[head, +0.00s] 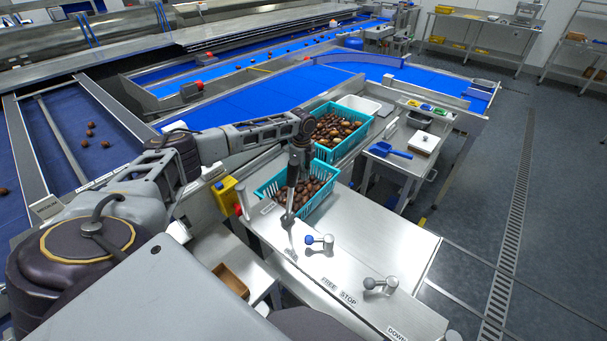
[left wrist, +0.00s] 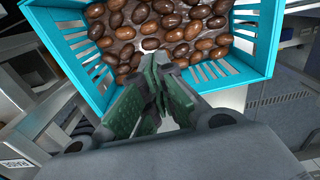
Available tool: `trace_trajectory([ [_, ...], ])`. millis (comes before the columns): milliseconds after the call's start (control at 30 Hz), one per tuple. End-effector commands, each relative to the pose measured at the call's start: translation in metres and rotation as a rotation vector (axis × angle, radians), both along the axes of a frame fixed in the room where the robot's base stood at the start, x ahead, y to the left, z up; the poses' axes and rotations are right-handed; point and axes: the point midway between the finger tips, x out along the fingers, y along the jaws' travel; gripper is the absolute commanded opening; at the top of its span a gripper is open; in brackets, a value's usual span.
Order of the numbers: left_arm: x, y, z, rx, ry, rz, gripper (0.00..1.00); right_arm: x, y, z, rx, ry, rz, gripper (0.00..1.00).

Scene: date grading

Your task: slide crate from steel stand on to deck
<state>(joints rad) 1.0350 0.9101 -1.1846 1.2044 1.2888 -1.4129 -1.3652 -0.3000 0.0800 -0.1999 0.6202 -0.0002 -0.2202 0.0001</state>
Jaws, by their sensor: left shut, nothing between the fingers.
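A teal slatted crate (head: 322,199) full of brown dates sits at the back left of the steel stand's top (head: 390,235). The same crate fills the upper part of the left wrist view (left wrist: 75,48). A second teal crate (head: 326,153) of dates stands just behind the first. I cannot tell which surface is the deck. My right gripper is not in view.
Levers with a blue knob (head: 310,240) and a grey knob (head: 370,283) rise from the steel top, near printed FREE, STOP and DOWN. A side table (head: 395,160) holds a blue scoop (head: 390,150). Blue belts (head: 270,95) run behind. The floor at right is clear.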

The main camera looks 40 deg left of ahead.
Motion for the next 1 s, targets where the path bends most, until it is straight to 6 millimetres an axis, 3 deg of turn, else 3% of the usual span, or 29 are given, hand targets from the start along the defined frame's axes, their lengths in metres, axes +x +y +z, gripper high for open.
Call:
trace_trajectory([
  [700, 0.000, 0.000, -0.084, 0.000, 0.000, 0.000, 0.00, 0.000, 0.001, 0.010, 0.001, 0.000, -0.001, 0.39],
  [1000, -0.001, -0.026, -0.082, 0.000, -0.001, -0.002, 0.00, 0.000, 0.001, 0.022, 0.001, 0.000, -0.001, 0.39],
])
